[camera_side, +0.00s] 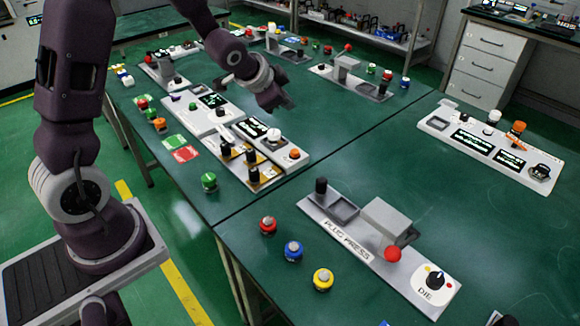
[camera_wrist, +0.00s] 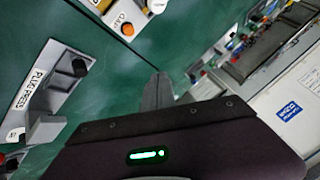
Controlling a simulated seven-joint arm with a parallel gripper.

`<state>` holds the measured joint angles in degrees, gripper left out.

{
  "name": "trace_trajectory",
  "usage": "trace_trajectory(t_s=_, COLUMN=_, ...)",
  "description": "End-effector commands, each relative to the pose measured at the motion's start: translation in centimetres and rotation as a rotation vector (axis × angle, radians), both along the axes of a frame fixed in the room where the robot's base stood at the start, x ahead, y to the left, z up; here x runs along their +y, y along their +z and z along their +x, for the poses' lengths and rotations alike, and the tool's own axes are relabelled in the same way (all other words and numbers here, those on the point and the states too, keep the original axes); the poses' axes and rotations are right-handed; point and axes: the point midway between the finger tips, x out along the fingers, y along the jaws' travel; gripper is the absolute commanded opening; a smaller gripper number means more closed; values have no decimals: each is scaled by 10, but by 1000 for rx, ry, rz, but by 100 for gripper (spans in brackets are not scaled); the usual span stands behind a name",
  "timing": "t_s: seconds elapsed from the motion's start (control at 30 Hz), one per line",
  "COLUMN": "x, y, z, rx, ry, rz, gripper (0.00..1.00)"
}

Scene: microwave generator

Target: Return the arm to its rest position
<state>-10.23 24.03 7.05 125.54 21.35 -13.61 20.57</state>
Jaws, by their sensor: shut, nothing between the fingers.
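My gripper (camera_side: 284,104) hangs above the far half of the green table in the side view, to the right of the bent arm. Its fingers are shut with nothing between them and point down and to the right. In the wrist view the dark closed fingers (camera_wrist: 158,88) show in the middle, over the green table top. They touch no object that I can make out. My arm rises from its base at the left of the side view and bends over the table.
Below the gripper is a control panel (camera_side: 228,128) with displays and knobs. The plug press panel (camera_side: 330,232) lies nearer, with red (camera_side: 267,225), blue (camera_side: 293,251) and yellow (camera_side: 323,279) buttons beside it. Another panel (camera_side: 470,140) is at right. Table between them is clear.

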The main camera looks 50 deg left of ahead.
Motion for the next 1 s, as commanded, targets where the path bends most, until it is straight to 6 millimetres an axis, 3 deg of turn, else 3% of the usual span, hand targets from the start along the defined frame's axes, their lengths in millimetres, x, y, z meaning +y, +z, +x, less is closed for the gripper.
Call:
trace_trajectory(t_s=0.03, x=-11, y=36, z=-21, rx=-6, ry=51, rz=-32, gripper=0)
trace_trajectory(t_s=0.1, x=-29, y=73, z=-61, rx=15, ry=134, rz=-98, gripper=0)
trace_trajectory(t_s=0.2, x=-58, y=109, z=-132, rx=56, ry=228, rz=-204, gripper=0)
trace_trajectory(t_s=0.3, x=-86, y=125, z=-203, rx=105, ry=294, rz=-306, gripper=0)
trace_trajectory(t_s=0.4, x=-106, y=127, z=-260, rx=153, ry=332, rz=-380, gripper=0)
trace_trajectory(t_s=0.5, x=-117, y=124, z=-294, rx=187, ry=351, rz=-420, gripper=0)
trace_trajectory(t_s=0.63, x=-121, y=121, z=-308, rx=206, ry=359, rz=-437, gripper=0)
trace_trajectory(t_s=1.0, x=-120, y=121, z=-307, rx=205, ry=359, rz=-434, gripper=0)
